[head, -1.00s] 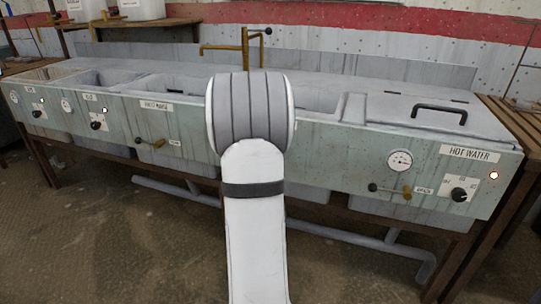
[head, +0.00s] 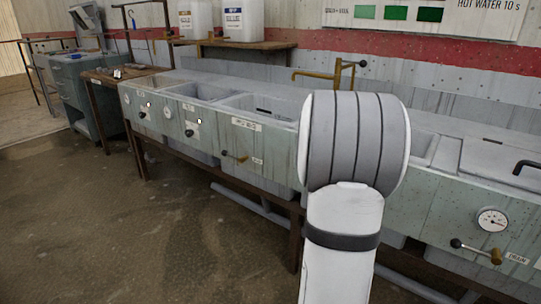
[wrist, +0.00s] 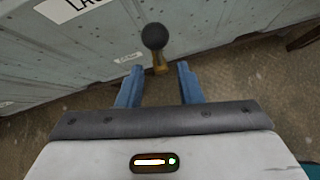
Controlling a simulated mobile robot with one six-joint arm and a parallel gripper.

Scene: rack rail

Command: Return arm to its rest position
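My gripper (wrist: 157,72) shows in the wrist view with its two blue fingers apart and nothing held between them. A black ball knob (wrist: 155,37) on a short brass stem sits just beyond the fingertips, roughly in line with the gap; whether it touches them I cannot tell. My white and grey arm (head: 345,200) stands upright in the head view, in front of the sink unit (head: 270,165). The gripper itself is hidden in that view.
The long green-grey sink unit has basins, knobs, brass levers (head: 490,253) and a gauge (head: 492,219) on its front. Pipes run below it. A small wooden table (head: 100,78) stands at its left end. White canisters (head: 240,20) stand on a shelf. Floor at left is clear.

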